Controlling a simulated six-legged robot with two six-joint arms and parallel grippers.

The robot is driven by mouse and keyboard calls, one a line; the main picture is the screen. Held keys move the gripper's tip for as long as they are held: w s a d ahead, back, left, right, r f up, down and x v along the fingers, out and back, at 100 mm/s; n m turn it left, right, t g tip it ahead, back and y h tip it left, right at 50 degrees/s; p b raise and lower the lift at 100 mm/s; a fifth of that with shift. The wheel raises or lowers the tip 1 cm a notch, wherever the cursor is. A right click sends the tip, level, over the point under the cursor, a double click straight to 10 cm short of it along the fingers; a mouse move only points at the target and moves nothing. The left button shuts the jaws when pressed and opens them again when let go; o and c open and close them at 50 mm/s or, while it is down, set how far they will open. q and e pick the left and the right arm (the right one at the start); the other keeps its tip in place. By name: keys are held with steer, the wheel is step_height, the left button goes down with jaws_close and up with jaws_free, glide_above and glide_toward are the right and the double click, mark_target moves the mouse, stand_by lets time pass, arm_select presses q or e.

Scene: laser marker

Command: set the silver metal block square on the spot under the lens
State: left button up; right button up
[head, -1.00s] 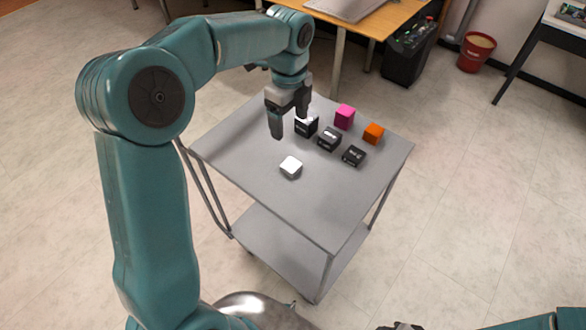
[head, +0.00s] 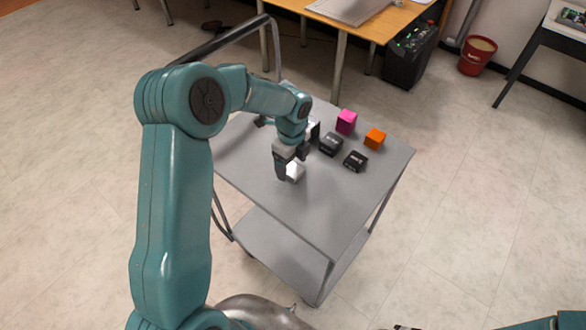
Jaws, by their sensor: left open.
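The silver metal block (head: 296,172) is a small pale block on the top of a grey cart. It is partly hidden by my left gripper. My left gripper (head: 293,168) is open and low over the block, with one finger at its left and the other behind it to the right. I cannot tell if the fingers touch it. Of my right gripper, only a dark sliver (head: 402,328) shows at the bottom edge; its jaws are not visible. I see no lens or spot under it.
The grey cart (head: 340,205) also bears a magenta cube (head: 346,122), an orange cube (head: 375,139) and black blocks (head: 331,144) with white print, one mostly hidden by my arm. The cart's front is clear. A wooden table (head: 385,22) and a red bin (head: 477,56) stand behind.

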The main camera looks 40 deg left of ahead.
mark_target(292, 169)
arm_select(q)
steer(key=shift+f, duration=0.65)
steer(key=shift+s+r, duration=0.15)
steer(key=c, duration=1.3)
step_height(292, 169, up, 20)
steer(key=d+f+n, duration=0.8)
steer(key=d+n, duration=0.4)
steer(key=n, duration=0.6)
steer(key=shift+n, duration=0.5)
steer(key=shift+s+a+f+b, duration=0.1)
steer(key=shift+s+f, duration=0.4)
steer(key=shift+f, duration=0.25)
steer(key=shift+s+a+f+b, duration=0.1)
steer(key=shift+s+f, duration=0.45)
steer(key=shift+f, duration=0.25)
steer(key=shift+s+f+b, duration=0.1)
steer(key=shift+s+f, duration=0.4)
steer(key=shift+f, duration=0.25)
